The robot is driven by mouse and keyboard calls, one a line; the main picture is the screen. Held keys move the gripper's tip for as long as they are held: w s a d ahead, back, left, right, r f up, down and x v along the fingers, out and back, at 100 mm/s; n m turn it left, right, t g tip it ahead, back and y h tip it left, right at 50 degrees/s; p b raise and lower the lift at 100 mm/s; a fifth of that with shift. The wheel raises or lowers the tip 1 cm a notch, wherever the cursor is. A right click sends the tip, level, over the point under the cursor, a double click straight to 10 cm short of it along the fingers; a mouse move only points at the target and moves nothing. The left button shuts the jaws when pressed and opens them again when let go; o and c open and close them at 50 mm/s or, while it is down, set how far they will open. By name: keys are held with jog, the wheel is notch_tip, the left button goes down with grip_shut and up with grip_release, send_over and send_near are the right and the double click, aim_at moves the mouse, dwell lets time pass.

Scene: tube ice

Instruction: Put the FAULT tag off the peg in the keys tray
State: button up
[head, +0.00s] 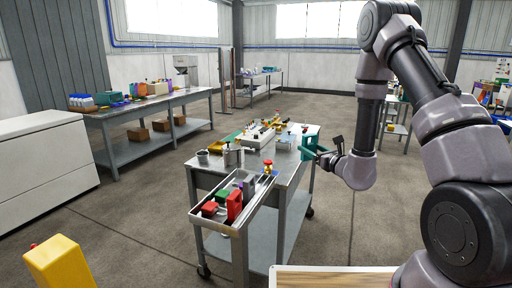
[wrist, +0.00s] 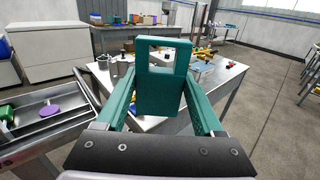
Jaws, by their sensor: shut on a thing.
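My gripper (head: 322,152) is shut on a teal plate with a square window near its top. The plate (wrist: 163,85) stands upright between the two lattice fingers in the wrist view. It shows in the head view (head: 308,146) at the right edge of the work table, seemingly in the air. I can read no FAULT lettering on it. A long grey metal tray (head: 213,226) at the table's near end holds red, green and purple things; part of it shows in the wrist view (wrist: 70,124). I cannot tell which tray is for keys, nor pick out a peg.
The wheeled metal table (head: 205,173) carries a grey cup (head: 202,157), a metal can (head: 233,157) and several small coloured things. A long bench (head: 150,107) stands at the back left. A yellow block (head: 62,264) is at the near left.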

jog(key=s+a+r+n+g+y, duration=0.25)
jog(key=a+n+g+y, duration=0.2)
jog(key=a, duration=0.45)
jog(key=s+a+r+n+g+y, duration=0.1)
jog(key=s+a+n+g+y, duration=0.3)
jog(key=a, duration=0.4)
jog(key=shift+g, duration=0.55)
jog(key=shift+w+a+f, duration=0.1)
jog(key=shift+w+f, duration=0.1)
jog(key=shift+f, duration=1.85)
jog(key=shift+w+f, duration=0.2)
jog(key=shift+f, duration=1.85)
jog(key=shift+d, duration=0.2)
jog(key=shift+f, duration=0.1)
jog(key=shift+f, duration=0.9)
jog(key=shift+f, duration=0.1)
jog(key=shift+s+f, duration=0.1)
jog(key=shift+f, duration=0.85)
